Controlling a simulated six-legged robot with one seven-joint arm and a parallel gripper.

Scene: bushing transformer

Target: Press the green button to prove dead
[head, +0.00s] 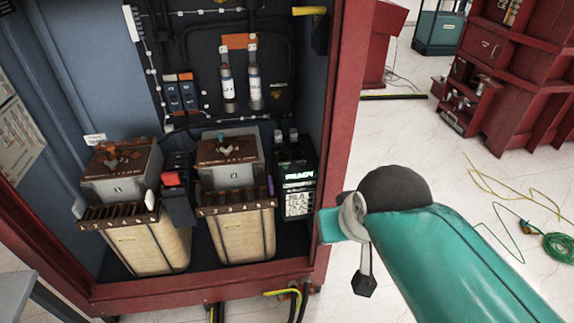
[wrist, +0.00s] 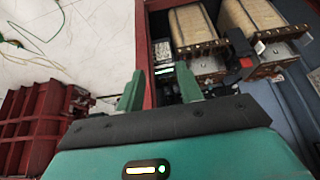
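A black unit with a small lit display and a white key panel (head: 298,190) stands at the right inside the red cabinet, beside the right transformer block. It shows partly between my fingers in the wrist view (wrist: 163,52). I cannot pick out a green button on it. My gripper (wrist: 160,72) has two green fingers spread apart with nothing between them. It points towards the cabinet's edge and the black unit, apparently short of it. In the head view my teal arm reaches in from the lower right, outside the cabinet's right post.
The red cabinet's right post (head: 342,130) stands between my arm and the inside. Two transformer blocks (head: 135,245) (head: 238,230) fill the cabinet floor, with a black device with a red top (head: 176,195) between them. Green cable (head: 560,246) lies on the open floor.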

